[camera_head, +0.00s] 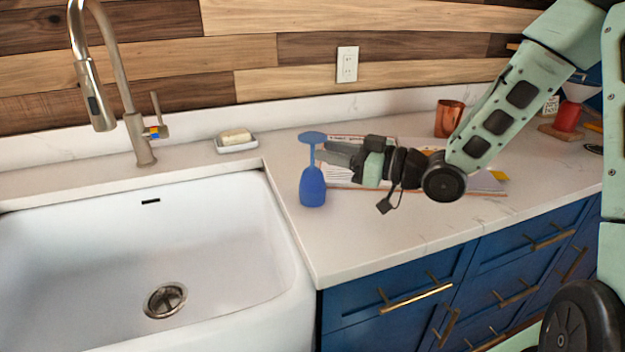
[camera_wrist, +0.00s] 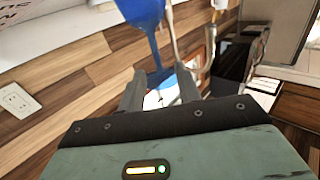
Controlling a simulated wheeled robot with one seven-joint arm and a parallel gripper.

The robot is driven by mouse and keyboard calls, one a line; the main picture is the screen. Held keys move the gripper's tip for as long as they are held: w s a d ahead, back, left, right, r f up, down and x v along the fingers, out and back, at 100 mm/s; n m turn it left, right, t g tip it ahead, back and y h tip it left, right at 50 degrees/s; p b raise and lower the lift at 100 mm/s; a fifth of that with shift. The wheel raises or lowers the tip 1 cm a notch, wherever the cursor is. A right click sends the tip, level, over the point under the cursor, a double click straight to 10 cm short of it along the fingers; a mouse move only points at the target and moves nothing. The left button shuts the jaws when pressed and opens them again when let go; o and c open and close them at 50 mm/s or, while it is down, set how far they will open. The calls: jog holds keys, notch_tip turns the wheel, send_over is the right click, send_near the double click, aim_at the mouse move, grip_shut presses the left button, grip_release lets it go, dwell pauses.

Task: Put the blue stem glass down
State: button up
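The blue stem glass (camera_head: 312,187) is upside down on or just above the counter, left of the open book. Its bowl is at the bottom and its foot at the top. I cannot tell for certain whether the rim touches the counter. My gripper (camera_head: 322,153) reaches in level from the right at stem height. In the wrist view the glass (camera_wrist: 142,10) runs down between the two fingers of my gripper (camera_wrist: 160,84). The fingers are apart, with gaps beside the thin stem.
The white sink (camera_head: 90,240) lies left of the glass, past the counter edge. A soap dish (camera_head: 236,147) and faucet (camera_head: 140,150) stand behind. The open book (camera_head: 455,185) lies under my arm, with a copper cup (camera_head: 448,118) farther right. The counter (camera_head: 350,235) in front is clear.

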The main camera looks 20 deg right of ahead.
jog(key=shift+p+x, duration=0.5)
jog(key=shift+x, duration=2.8)
jog(key=shift+d+r, duration=0.1)
jog(key=shift+r, duration=0.05)
grip_shut()
